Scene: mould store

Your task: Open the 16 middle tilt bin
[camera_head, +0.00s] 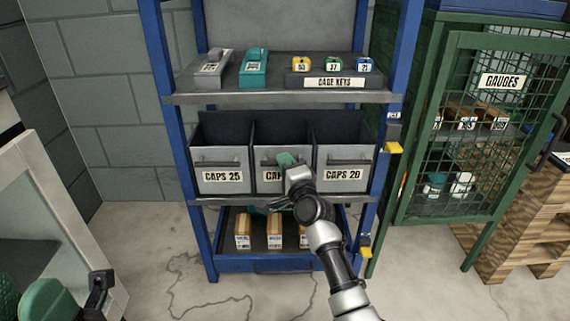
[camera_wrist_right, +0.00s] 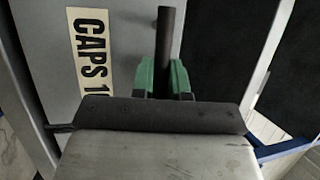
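The middle tilt bin (camera_head: 264,158) sits between the CAPS 25 bin (camera_head: 221,158) and the CAPS 20 bin (camera_head: 344,157) on the rack's middle shelf. Its front looks upright, level with its neighbours. Its label is mostly covered by my arm in the head view; the wrist view shows the label (camera_wrist_right: 88,55) as CAPS 1, the rest cut off. My right gripper (camera_head: 287,160) is at this bin's front. In the wrist view its green fingers (camera_wrist_right: 163,80) lie on both sides of the dark bar handle (camera_wrist_right: 170,40), closed against it. Part of my left gripper (camera_head: 45,300) shows at the lower left; its opening is unclear.
A shelf (camera_head: 290,93) with cage keys and two other items runs above the bins. Below, a tray (camera_head: 262,262) holds small boxes. A green mesh cage door (camera_head: 470,120) stands to the right, beside wooden pallets (camera_head: 520,240). Open floor lies before the rack.

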